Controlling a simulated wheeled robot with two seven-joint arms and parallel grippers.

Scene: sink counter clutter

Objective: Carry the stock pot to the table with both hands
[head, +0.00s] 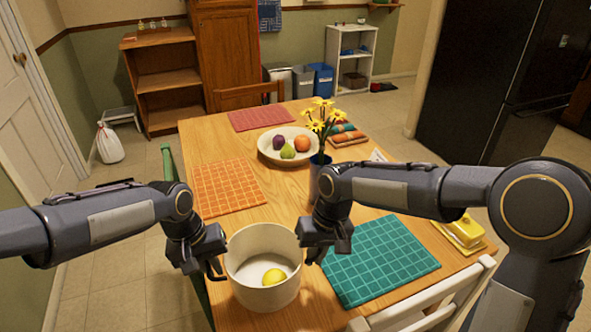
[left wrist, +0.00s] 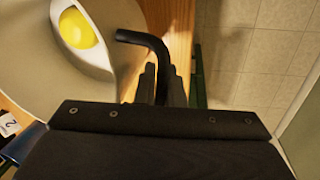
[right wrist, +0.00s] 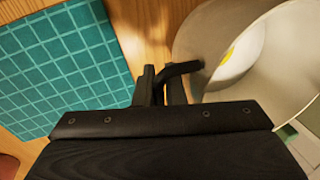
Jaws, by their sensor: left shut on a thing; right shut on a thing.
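The stock pot (head: 262,291) is a cream-white pot with dark side handles and a yellow, lemon-like fruit (head: 274,276) inside. It is over the near edge of the wooden table (head: 283,201); I cannot tell whether its base touches the wood. My left gripper (head: 217,271) is shut on the pot's left handle, a dark bent bar in the left wrist view (left wrist: 150,40). My right gripper (head: 312,255) is shut on the right handle, which shows in the right wrist view (right wrist: 180,69). The pot looks about upright.
A teal placemat (head: 378,262) lies right of the pot and an orange placemat (head: 229,187) behind it. A vase of yellow flowers (head: 320,170), a fruit bowl (head: 270,157) and a yellow butter dish (head: 464,232) stand on the table. A white chair (head: 425,315) is at the near right.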

